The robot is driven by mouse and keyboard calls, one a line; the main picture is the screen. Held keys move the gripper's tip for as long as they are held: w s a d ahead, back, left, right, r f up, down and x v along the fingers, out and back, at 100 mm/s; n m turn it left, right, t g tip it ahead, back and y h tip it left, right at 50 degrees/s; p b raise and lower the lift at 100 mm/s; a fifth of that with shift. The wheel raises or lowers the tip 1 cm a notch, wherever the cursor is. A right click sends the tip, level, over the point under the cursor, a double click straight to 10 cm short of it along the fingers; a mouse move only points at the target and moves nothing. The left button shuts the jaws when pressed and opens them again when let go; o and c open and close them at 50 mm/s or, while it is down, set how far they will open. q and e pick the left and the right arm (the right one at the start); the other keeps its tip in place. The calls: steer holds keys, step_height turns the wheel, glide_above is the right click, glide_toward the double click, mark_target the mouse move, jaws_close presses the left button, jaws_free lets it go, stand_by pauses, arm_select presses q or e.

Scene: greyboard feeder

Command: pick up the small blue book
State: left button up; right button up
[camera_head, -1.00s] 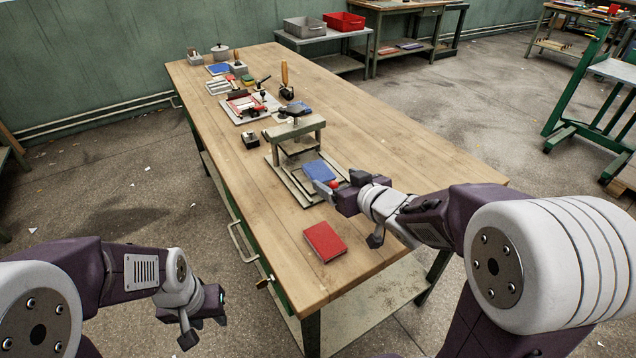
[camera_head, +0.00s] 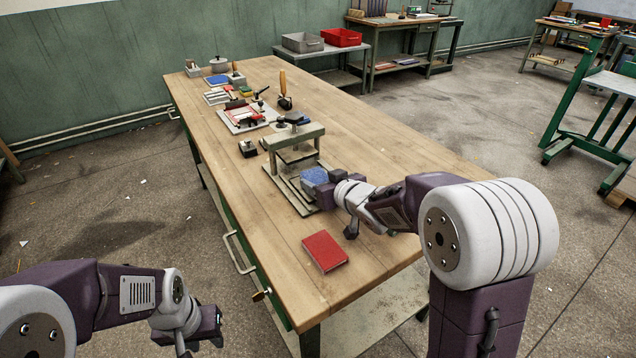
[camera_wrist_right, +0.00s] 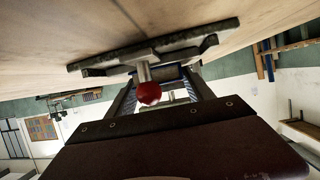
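The small blue book (camera_head: 314,176) is at the front of the grey press (camera_head: 292,136) on the workbench, partly hidden by my right gripper. My right gripper (camera_head: 322,193) is right against the near side of the book; its fingertips are hidden, so its opening and any grip on the book do not show. The right wrist view shows a red ball knob (camera_wrist_right: 149,93) in front of the dark gripper body, with a bluish patch beyond it. My left gripper (camera_head: 212,325) hangs left of the bench, away from everything; its opening is unclear.
A red book (camera_head: 325,250) lies on the near part of the wooden bench (camera_head: 400,150). The bench's right side is clear.

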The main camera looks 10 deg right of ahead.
steer(key=c, duration=0.9)
steer(key=shift+o, duration=0.2)
steer(key=r+p, duration=0.2)
steer(key=d+r+p, duration=0.1)
steer(key=r+p, duration=0.1)
steer(key=r, duration=0.1)
steer(key=shift+s+r, duration=0.2)
steer(key=s+d+r+p, duration=0.5)
steer(key=d+p, duration=0.1)
steer(key=d, duration=0.3)
steer(key=shift+d+r, duration=0.15)
steer(key=shift+r, duration=0.15)
